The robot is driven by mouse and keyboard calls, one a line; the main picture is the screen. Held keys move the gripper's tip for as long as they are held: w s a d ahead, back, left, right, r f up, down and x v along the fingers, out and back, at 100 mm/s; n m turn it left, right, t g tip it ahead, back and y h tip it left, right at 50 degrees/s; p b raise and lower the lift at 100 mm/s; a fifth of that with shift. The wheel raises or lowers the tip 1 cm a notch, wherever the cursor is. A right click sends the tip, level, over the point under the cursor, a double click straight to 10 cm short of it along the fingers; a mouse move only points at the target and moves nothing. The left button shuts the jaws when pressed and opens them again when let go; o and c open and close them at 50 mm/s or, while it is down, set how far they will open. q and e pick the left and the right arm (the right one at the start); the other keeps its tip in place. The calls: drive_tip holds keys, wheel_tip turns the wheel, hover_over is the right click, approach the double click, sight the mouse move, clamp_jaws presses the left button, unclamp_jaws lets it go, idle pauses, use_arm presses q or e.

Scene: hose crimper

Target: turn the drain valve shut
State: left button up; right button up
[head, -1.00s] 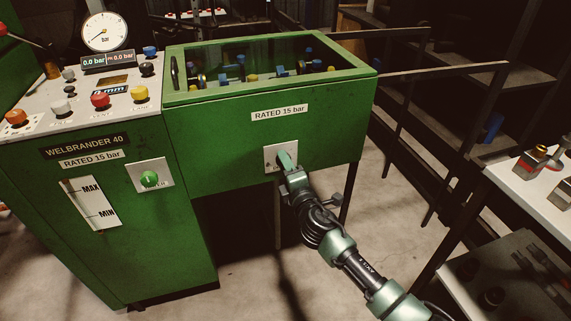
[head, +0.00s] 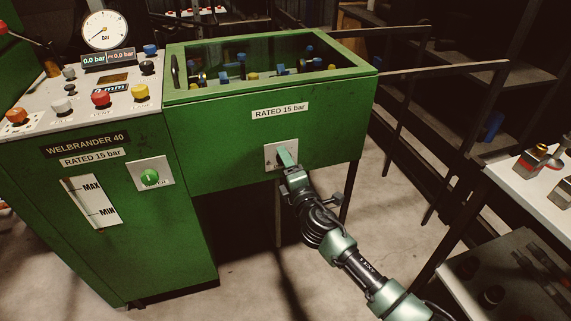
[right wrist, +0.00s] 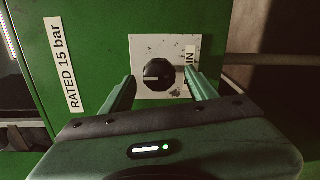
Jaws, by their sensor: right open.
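The drain valve is a round black knob (right wrist: 158,75) with a pale pointer line, on a white plate (right wrist: 145,48) on the green machine front. In the right wrist view its pointer aims left, towards the rating label. The plate's lettering is partly covered by a finger; "IN" shows. My right gripper (right wrist: 159,80) is open, with one finger on each side of the knob and gaps visible to it. In the head view the plate (head: 270,158) shows behind my right gripper (head: 286,158), which hides the knob. My left gripper is not in view.
A green knob (head: 149,177) sits on another plate further left. The control panel (head: 130,103) with coloured buttons and a gauge (head: 105,31) reading near zero is at upper left. A white-topped bench (head: 530,190) stands at right. Floor under the overhanging cabinet is open.

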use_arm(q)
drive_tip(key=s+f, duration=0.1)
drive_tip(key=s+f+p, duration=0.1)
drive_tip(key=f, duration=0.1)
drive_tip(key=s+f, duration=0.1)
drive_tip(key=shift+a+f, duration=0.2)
use_arm(e)
drive_tip(key=v, duration=0.7)
drive_tip(key=shift+s, duration=0.3)
